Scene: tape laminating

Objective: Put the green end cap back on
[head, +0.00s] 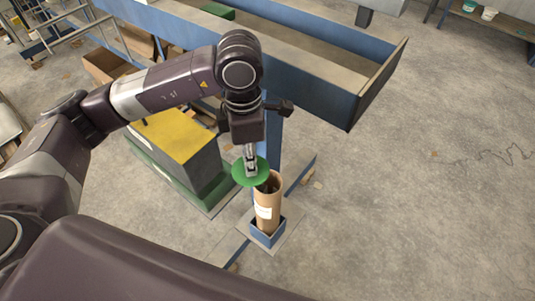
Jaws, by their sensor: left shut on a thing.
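The green end cap (240,173) is a round disc at the tips of my left gripper (251,165), which is shut on it. The brown cardboard tube (268,204) stands upright with a white label on its side. Its top end is open and dark inside. The cap is beside and slightly above the left part of the tube's rim, not centred over the opening. Whether the cap touches the rim I cannot tell. The tube's foot sits in a blue square holder (267,238). My right gripper is not in view.
A machine with a yellow top (182,134) and green base stands close on the left. A long blue-sided trough (330,84) runs behind. A wooden box (105,66) is at the back left. The concrete floor at the right is open.

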